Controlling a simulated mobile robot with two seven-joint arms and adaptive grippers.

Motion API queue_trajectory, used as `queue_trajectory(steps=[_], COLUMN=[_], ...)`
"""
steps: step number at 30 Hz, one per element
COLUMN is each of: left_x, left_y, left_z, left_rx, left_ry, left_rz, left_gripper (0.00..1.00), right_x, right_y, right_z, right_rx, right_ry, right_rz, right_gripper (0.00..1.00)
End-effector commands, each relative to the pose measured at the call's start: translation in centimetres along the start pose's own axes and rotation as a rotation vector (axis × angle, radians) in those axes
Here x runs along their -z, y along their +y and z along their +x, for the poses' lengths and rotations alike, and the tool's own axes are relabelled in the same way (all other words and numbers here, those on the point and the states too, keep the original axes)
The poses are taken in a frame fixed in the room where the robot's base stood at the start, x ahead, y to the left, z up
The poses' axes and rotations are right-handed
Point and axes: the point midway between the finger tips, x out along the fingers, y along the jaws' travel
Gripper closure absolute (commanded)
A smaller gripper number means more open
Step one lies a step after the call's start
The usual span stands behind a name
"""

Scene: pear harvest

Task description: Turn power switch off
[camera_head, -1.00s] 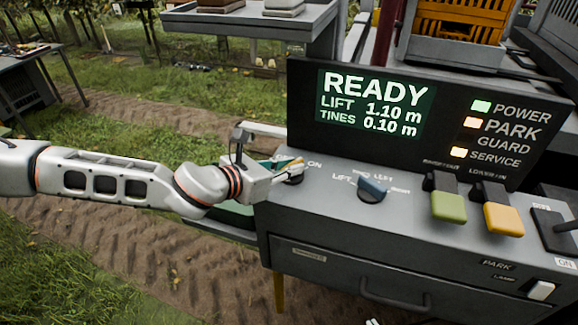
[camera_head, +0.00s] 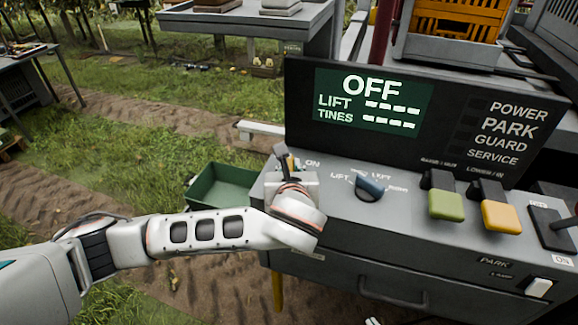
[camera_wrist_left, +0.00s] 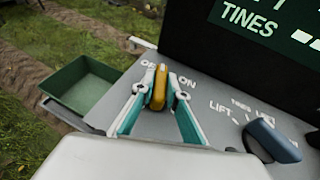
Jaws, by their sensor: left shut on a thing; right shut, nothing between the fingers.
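The power switch is an orange-yellow rotary knob (camera_wrist_left: 158,87) on the console's left top, between the OFF and ON labels in the left wrist view. My left gripper (camera_wrist_left: 158,82) is shut on it, one finger on each side. In the head view my left gripper (camera_head: 284,168) hides most of the knob. The console display (camera_head: 372,103) reads OFF with dashes for LIFT and TINES, and the lamps beside POWER, PARK, GUARD and SERVICE are dark. Only the tip of my right gripper (camera_head: 373,321) shows at the bottom edge, shut and empty.
A blue selector knob (camera_head: 370,188) stands close right of the power switch. A green bin (camera_head: 222,188) is left of the console.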

Motion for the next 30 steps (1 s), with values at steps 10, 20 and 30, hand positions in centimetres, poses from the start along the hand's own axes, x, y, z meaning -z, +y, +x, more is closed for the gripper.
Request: queue_trajectory(steps=[10, 20, 30], left_x=[0.12, -0.01, -0.07], left_y=[-0.28, -0.19, -0.16], left_z=[0.00, 0.05, 0.07], left_rx=[-0.154, -0.193, -0.193], left_ry=[0.002, -0.001, -0.003], left_rz=[-0.064, -0.078, -0.079], left_gripper=[1.00, 1.00, 0.73], right_x=[-0.02, -0.01, 0.02], right_y=[0.00, -0.04, -0.08], right_z=[-0.01, -0.01, -0.01], right_rx=[0.000, 0.001, 0.002], right_ry=[0.000, 0.000, 0.000], right_rz=[-0.001, -0.001, -0.001], right_gripper=[1.00, 1.00, 1.00])
